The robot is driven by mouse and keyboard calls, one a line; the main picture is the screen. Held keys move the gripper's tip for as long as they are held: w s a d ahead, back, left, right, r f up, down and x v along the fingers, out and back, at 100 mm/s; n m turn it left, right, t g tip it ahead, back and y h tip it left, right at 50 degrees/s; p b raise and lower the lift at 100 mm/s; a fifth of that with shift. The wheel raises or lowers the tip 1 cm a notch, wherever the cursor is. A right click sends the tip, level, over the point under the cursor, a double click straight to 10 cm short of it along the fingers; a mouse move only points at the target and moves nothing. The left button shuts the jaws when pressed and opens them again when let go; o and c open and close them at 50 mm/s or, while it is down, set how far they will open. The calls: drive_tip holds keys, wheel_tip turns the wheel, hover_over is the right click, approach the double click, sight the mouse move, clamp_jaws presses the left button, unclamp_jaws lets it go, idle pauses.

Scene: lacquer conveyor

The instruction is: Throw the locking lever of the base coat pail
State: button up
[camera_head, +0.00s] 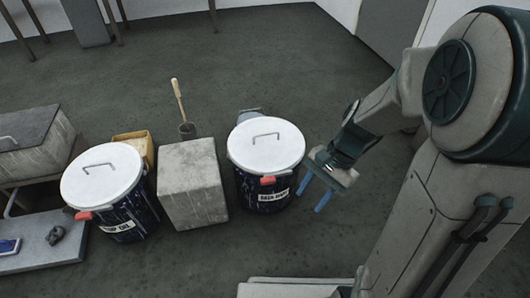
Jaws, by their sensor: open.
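The base coat pail (245,195) is dark blue with a white lid (266,150) and a wire handle on top. Its white label (274,195) is small but seems to start with "BASE". A red locking lever (267,181) sits at the front of the lid rim, above the label. My gripper (309,204) is to the right of this pail with its two blue fingers apart and pointing down. It is empty and appears clear of the pail and lever.
A similar pail (145,215) with a red lever (83,216) stands at left. A grey block (194,185) stands between the pails. Behind are a yellow box (137,139) and a wooden-handled tool (178,100). A low shelf (45,263) is far left. Floor in front is clear.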

drive_tip(key=w+a+f+m+g+y+p, duration=0.1)
drive_tip(key=w+a+f+m+y+p, duration=0.15)
drive_tip(key=w+f+m+y, duration=0.4)
drive_tip(key=m+t+y+p, duration=0.4)
drive_tip(key=m+t, duration=0.9)
drive_tip(key=m, duration=1.4)
approach(262, 179)
drive_tip(key=shift+y, duration=0.35)
drive_tip(key=b+x, duration=0.1)
drive_tip(key=x, duration=0.2)
drive_tip(key=f+b+x, duration=0.1)
drive_tip(key=b+x, duration=0.1)
drive_tip(key=x, duration=0.1)
drive_tip(key=w+b+x, duration=0.1)
drive_tip(key=x, duration=0.3)
drive_tip(key=shift+d+f, duration=0.25)
drive_tip(key=shift+f, duration=0.05)
clamp_jaws()
